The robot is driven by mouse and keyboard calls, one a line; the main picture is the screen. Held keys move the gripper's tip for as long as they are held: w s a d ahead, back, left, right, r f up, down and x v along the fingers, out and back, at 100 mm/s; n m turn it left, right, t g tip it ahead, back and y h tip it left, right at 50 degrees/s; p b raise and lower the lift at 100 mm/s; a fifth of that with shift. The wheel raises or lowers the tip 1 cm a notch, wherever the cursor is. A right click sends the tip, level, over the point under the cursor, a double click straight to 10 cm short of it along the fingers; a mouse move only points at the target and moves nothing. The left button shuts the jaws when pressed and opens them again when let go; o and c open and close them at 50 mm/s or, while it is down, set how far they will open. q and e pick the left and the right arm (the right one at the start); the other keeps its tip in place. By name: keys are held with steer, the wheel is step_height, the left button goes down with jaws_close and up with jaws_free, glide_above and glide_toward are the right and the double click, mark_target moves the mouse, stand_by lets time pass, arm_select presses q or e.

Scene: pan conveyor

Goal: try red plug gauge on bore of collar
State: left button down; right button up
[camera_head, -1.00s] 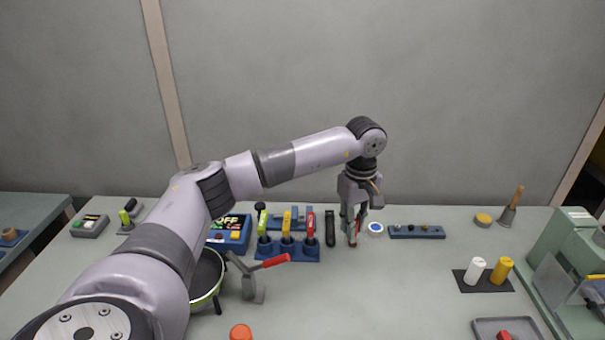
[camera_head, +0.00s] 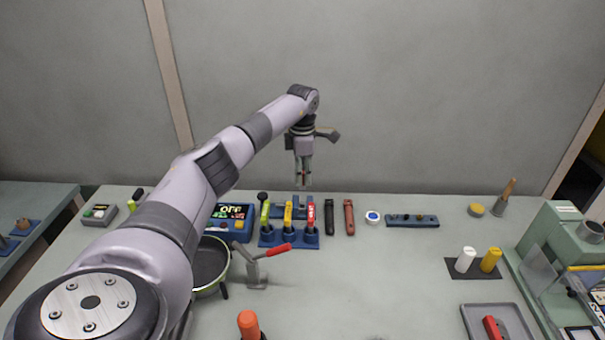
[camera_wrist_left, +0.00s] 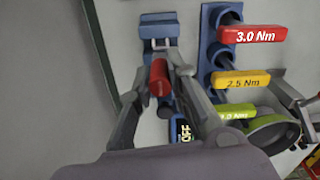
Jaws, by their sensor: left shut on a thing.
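My left gripper (camera_head: 304,180) is shut on the red plug gauge and holds it in the air above the back of the bench, behind the coloured drivers. In the left wrist view the red plug gauge (camera_wrist_left: 158,76) shows as a red cylinder between the fingers; its far end is hard to make out. Beyond it is a blue fixture (camera_wrist_left: 157,20) with a small grey piece on it; I cannot tell whether this is the collar. The fixture also shows in the head view (camera_head: 283,211), partly hidden by the drivers. My right gripper is not in view.
A blue rack (camera_head: 288,238) with green, yellow and red torque drivers stands in front of the fixture. A dark strip (camera_head: 329,217) and a red-brown strip (camera_head: 349,218) lie to its right.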

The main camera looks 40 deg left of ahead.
mark_target(303, 189)
arm_select(q)
steer(key=shift+r, duration=0.1)
steer(key=shift+f+b, duration=0.65)
steer(key=shift+f, duration=1.15)
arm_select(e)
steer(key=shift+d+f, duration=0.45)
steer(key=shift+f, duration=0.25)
arm_select(q)
steer(key=shift+f, duration=0.25)
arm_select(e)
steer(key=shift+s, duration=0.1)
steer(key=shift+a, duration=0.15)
arm_select(q)
steer(key=shift+f, duration=0.15)
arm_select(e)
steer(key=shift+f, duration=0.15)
arm_select(q)
steer(key=shift+f+b, duration=0.6)
steer(key=shift+f, duration=0.05)
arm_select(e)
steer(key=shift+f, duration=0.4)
arm_select(q)
steer(key=shift+f+b, duration=0.45)
steer(key=shift+f, duration=0.25)
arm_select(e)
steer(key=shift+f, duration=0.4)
